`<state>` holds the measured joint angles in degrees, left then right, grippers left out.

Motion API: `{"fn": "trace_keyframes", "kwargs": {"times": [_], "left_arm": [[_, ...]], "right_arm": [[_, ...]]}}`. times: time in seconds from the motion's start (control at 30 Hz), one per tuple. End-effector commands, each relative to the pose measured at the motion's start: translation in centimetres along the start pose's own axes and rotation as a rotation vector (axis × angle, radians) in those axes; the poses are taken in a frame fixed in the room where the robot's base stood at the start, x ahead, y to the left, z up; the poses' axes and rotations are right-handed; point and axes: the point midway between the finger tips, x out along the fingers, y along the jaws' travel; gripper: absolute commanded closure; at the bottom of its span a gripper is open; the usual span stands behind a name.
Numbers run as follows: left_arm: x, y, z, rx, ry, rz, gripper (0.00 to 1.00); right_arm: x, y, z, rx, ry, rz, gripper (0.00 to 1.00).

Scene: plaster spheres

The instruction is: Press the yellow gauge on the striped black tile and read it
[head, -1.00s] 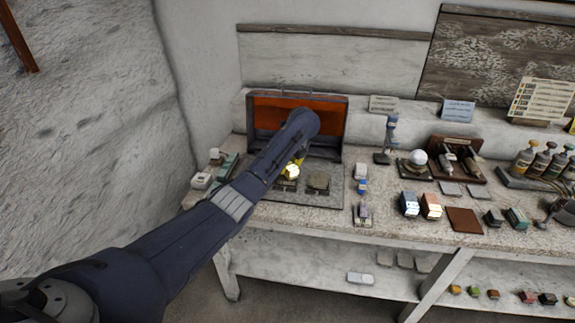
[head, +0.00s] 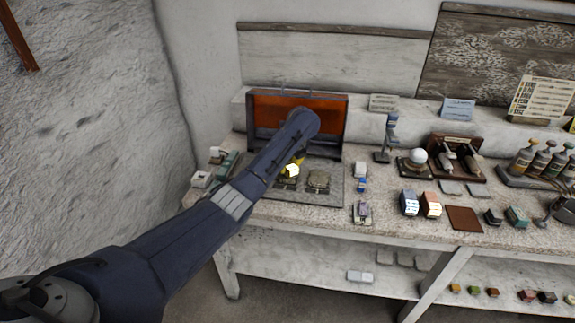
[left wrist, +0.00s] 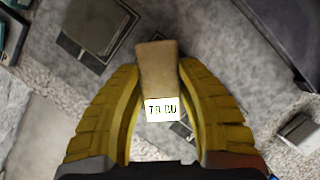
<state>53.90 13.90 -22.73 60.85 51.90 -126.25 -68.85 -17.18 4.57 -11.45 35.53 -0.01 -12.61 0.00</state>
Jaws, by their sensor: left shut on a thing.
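The yellow gauge (head: 291,171) is a small block with a bright face, at the end of my left arm in the head view. My left gripper (left wrist: 158,82) has its yellow fingers closed on both sides of the gauge, which looks tan in the left wrist view (left wrist: 158,62). Its white display (left wrist: 162,109) shows dark characters, too small to read with certainty. In the head view the gauge is over the grey panel in front of the open case. A dark square tile (head: 318,180) lies just right of it. I cannot make out stripes, or whether the gauge touches a tile. My right gripper is out of view.
The open case (head: 297,112) with an orange lining stands behind the panel. Small blocks (head: 202,179) lie to the left, and a purple-grey device (head: 361,211) to the right. A white sphere (head: 417,157) on a dark base stands farther right.

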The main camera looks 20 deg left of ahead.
Motion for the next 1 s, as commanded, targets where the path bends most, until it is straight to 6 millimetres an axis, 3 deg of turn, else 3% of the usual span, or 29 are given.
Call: {"fn": "trace_keyframes", "kwargs": {"times": [0.17, 1.0], "left_arm": [[-0.2, 0.0, 0.0, 0.000, 0.002, 0.001, 0.95], [-5.5, -0.1, 2.1, 0.000, 0.001, -0.002, 0.95]], "right_arm": [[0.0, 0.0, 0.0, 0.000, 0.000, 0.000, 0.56], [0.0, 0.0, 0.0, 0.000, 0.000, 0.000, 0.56]]}}
